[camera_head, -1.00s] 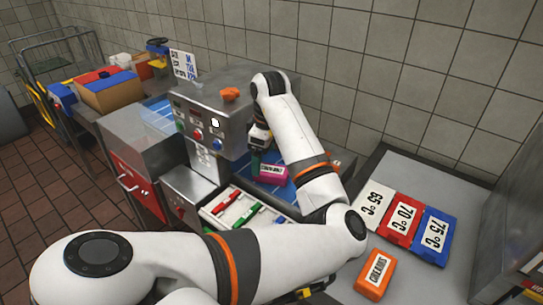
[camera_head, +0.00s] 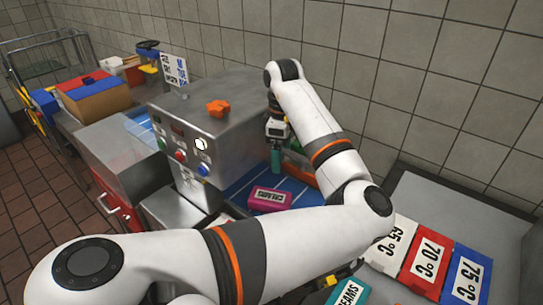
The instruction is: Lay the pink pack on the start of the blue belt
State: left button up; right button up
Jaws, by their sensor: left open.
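The pink pack (camera_head: 269,200) lies flat on the blue belt (camera_head: 236,189), beside the steel machine, with its dark-lettered label facing up. Blue belt shows on both sides of it. My left gripper (camera_head: 277,161) is open and points down just behind the pack and slightly to its right, apart from it. Nothing shows between its fingers, though the far finger is hard to make out. My left arm crosses the foreground and hides the near end of the belt area. My right gripper is out of view.
The steel machine (camera_head: 208,118) with knobs and an orange star knob stands left of the gripper. White, red (camera_head: 427,262) and blue (camera_head: 466,279) temperature cards lie at right. A teal pack (camera_head: 348,292) is partly cut off below. Tiled wall stands behind.

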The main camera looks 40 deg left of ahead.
pick_arm(q)
notch_tip(320, 180, down, 5)
jog(key=b, duration=0.5)
jog(key=p, duration=0.1)
send_over(282, 198)
jog(key=f, duration=0.6)
jog(key=shift+s+a+f, duration=0.1)
jog(key=shift+a+f, duration=0.15)
jog(key=f, duration=0.3)
jog(key=f+p, duration=0.1)
jog(key=f, duration=0.1)
jog(key=shift+d+f, duration=0.3)
jog(key=c, duration=1.2)
jog(key=shift+r, duration=0.1)
